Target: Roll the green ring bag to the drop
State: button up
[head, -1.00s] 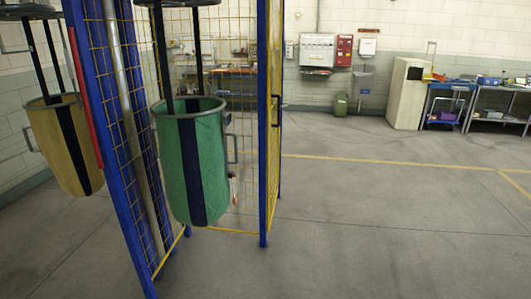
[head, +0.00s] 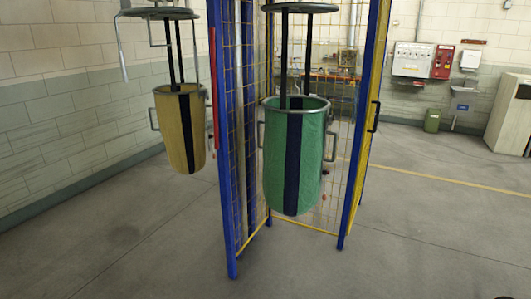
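The green ring bag (head: 274,160) hangs upright in the middle of the head view. It has a dark blue vertical stripe, a grey metal rim and a grey side handle on each side. Black straps run from it up to a round grey plate (head: 299,8) at the top edge. It hangs in front of a blue-framed yellow mesh panel. No drop that I can make out is in view. My gripper is not in view.
A yellow bag (head: 184,130) with a dark stripe hangs to the left under a similar plate. Blue posts (head: 228,200) and yellow mesh stand between and behind the bags. Open concrete floor lies in front and right.

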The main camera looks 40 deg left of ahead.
aim_at(296, 132)
jog(key=u, duration=0.95)
jog(key=k, duration=0.8)
jog(key=i, duration=0.8)
jog(key=u, duration=0.5)
jog(key=k, duration=1.4)
jog(key=z, duration=0.15)
jog(key=i, duration=1.05)
jog(key=z, duration=0.85)
jog(key=i, duration=1.5)
jog(key=u, duration=0.1)
